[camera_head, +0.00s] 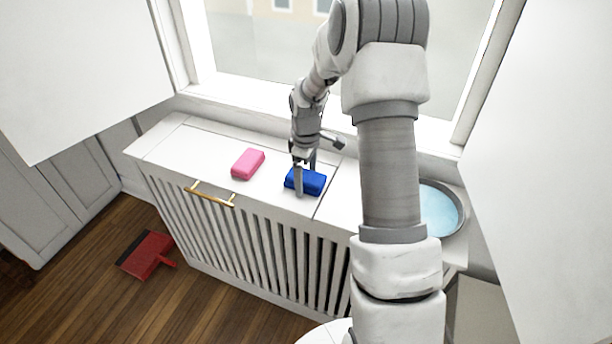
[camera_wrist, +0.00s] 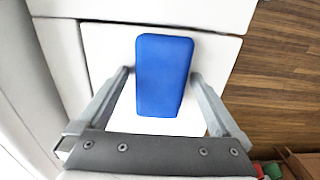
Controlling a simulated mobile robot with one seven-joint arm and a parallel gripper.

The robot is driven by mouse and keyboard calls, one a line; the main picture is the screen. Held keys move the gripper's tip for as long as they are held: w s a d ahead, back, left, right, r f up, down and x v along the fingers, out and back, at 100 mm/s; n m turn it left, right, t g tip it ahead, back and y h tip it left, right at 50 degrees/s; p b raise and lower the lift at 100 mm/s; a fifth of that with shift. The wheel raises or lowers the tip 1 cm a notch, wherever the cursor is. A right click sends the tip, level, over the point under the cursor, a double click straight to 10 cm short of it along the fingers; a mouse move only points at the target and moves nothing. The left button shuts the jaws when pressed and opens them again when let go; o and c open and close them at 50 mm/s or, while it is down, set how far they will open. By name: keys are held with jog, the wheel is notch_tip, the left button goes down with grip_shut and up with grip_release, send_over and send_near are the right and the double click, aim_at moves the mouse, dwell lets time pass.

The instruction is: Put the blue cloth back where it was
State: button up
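The blue cloth (camera_head: 312,184) is a folded, block-like pad on the white cabinet top (camera_head: 205,147), right of the pink block. My gripper (camera_head: 305,178) points down over it, with one finger in front of the cloth and the other behind. In the wrist view the cloth (camera_wrist: 163,75) lies between the two spread fingers of my gripper (camera_wrist: 161,73). A small gap shows at the left finger; the right fingertip is very near the cloth's edge, and I cannot tell whether it touches. The cloth appears to rest on the cabinet top.
A pink block (camera_head: 248,164) lies to the left on the same top. A round basin of light blue water (camera_head: 438,212) is at the right. A red dustpan (camera_head: 147,254) lies on the wooden floor. A window stands behind.

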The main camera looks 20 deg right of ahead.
aim_at(306, 176)
notch_tip(306, 176, up, 12)
jog(key=p, duration=0.3)
jog(key=s+a+r+m+t+h, duration=0.15)
jog(key=s+a+r+m, duration=0.35)
jog(key=s+r, duration=0.65)
jog(key=s+a+r+m+t+y, duration=0.1)
jog(key=s+a+r+m+t, duration=0.15)
jog(key=s, duration=0.55)
jog(key=s+a+r+m+t, duration=0.2)
jog(key=s+a+r, duration=0.1)
jog(key=s, duration=0.5)
notch_tip(306, 176, up, 10)
jog(key=w+p, duration=0.1)
jog(key=p, duration=0.9)
jog(key=shift+r+p, duration=0.2)
jog(key=shift+p, duration=0.15)
jog(key=shift+w+n+y, duration=0.1)
jog(key=shift+n+y, duration=0.15)
